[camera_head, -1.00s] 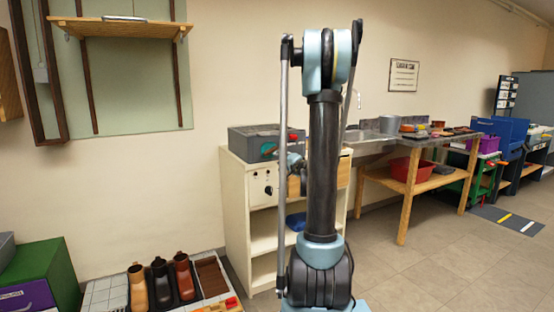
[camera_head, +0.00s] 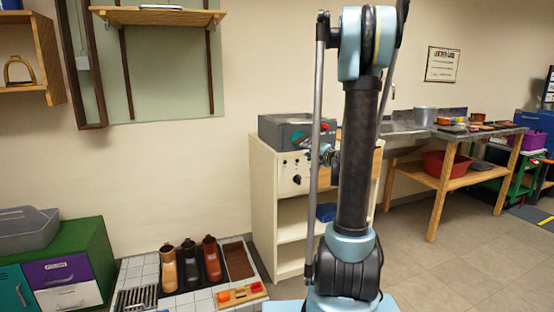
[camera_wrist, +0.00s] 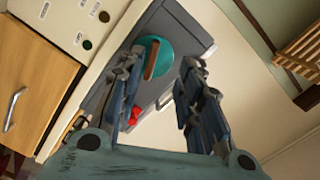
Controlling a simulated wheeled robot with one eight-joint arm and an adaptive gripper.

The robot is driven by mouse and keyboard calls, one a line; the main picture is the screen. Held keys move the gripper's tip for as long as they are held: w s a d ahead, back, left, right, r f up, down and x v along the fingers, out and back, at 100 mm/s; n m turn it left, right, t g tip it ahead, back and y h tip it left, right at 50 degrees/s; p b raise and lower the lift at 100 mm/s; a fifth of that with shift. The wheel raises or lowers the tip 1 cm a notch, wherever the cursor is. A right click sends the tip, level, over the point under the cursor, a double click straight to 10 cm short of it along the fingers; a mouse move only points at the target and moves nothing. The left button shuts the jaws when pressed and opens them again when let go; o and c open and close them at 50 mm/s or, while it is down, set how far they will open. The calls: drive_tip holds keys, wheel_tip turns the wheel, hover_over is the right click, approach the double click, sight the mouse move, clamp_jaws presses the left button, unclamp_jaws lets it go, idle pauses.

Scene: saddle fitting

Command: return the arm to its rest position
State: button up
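My arm (camera_head: 357,160) stands upright in the head view, in front of the cream cabinet. Beyond the fingers is a grey box machine (camera_wrist: 180,25) with a teal disc (camera_wrist: 155,57) and a red knob (camera_wrist: 133,115). The same grey machine (camera_head: 283,133) sits on the cabinet in the head view.
The cream cabinet (camera_head: 264,200) stands behind my arm. A workbench (camera_head: 452,185) with a red bin (camera_head: 447,163) is at right. A tiled table (camera_head: 137,270) with shoe forms and trays is at lower left. A wooden shelf (camera_head: 160,16) hangs above. Floor (camera_head: 470,262) at lower right is clear.

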drive_tip(key=s+a+f+n+g, duration=0.3)
drive_tip(key=s+a+g, duration=0.15)
drive_tip(key=s, duration=0.55)
drive_tip(key=s+a+f+n+g, duration=0.35)
drive_tip(key=s+a, duration=0.25)
drive_tip(key=s, duration=0.4)
drive_tip(key=s+d+f+n+g+h, duration=0.1)
drive_tip(key=s+d+f+g+h, duration=0.2)
drive_tip(key=s, duration=0.8)
drive_tip(key=s+d+f+n+g+h, duration=0.1)
drive_tip(key=s+d+f+g+h, duration=0.2)
drive_tip(key=s, duration=0.9)
drive_tip(key=d+f, duration=0.3)
drive_tip(key=shift+s+f, duration=0.2)
drive_tip(key=shift+s, duration=0.1)
